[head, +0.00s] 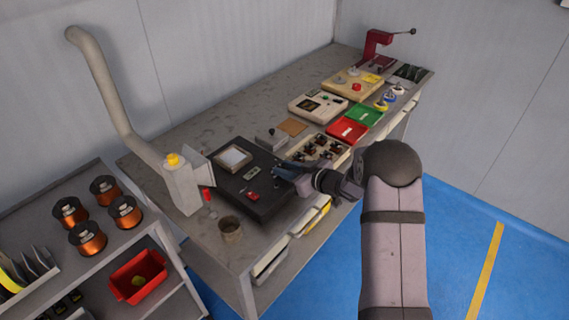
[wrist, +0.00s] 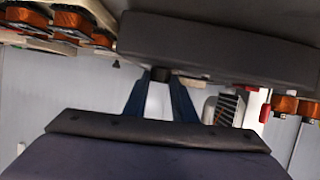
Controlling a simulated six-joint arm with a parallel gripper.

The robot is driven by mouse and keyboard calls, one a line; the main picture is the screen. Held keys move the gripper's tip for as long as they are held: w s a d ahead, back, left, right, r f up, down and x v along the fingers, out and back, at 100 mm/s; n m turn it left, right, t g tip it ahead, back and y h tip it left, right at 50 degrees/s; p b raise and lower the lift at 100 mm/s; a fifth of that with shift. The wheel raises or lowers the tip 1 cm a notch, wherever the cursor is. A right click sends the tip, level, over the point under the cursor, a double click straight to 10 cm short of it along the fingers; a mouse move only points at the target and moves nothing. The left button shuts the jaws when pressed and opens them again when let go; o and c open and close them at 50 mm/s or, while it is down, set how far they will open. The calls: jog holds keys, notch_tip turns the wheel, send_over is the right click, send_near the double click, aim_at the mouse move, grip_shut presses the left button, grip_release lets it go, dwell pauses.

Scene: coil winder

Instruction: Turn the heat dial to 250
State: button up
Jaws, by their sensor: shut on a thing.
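The heat dial (wrist: 162,73) is a small dark knob on the side of a black station (wrist: 220,45), seen in the wrist view. My gripper (wrist: 161,76) has its two blue fingers closed around the dial, one on each side. In the head view my gripper (head: 281,171) is at the right side of the black station (head: 236,188), and the dial is hidden there. The station's top carries a pale square plate (head: 233,158), a small grey display (head: 251,172) and a red switch (head: 253,196). I cannot read the display or any dial marks.
A tray of wound parts (head: 318,150) lies close beyond my gripper. A grey fume duct (head: 105,90) rises at the left, and a brown pot (head: 230,229) stands near the front edge. Copper spools (head: 88,237) are on the left shelf. Open drawers (head: 312,215) stick out below.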

jog(key=shift+w+d+r+n+g+y+p, duration=0.15)
jog(key=shift+n+g+y+p, duration=0.15)
jog(key=shift+n+g+y, duration=0.25)
jog(key=shift+w+d+f+n+g+y+p, duration=0.15)
jog(key=shift+n+g+y+p, duration=0.2)
jog(key=shift+n+y, duration=0.25)
jog(key=shift+f+n+g+y+b, duration=0.1)
jog(key=shift+n+g+y+b, duration=0.4)
jog(key=shift+n+g, duration=0.45)
jog(key=shift+w+d+n+g+y+b, duration=0.15)
jog(key=shift+n+g+y+b, duration=0.3)
jog(key=shift+n+g+b, duration=0.55)
jog(key=shift+w+r+n+g+y+b, duration=0.1)
jog(key=shift+r+n+g+y+b, duration=0.15)
jog(key=shift+n+g+b, duration=0.5)
jog(key=shift+m, duration=0.25)
jog(key=o, duration=0.8)
jog(key=shift+c, duration=0.2)
jog(key=shift+f, duration=0.1)
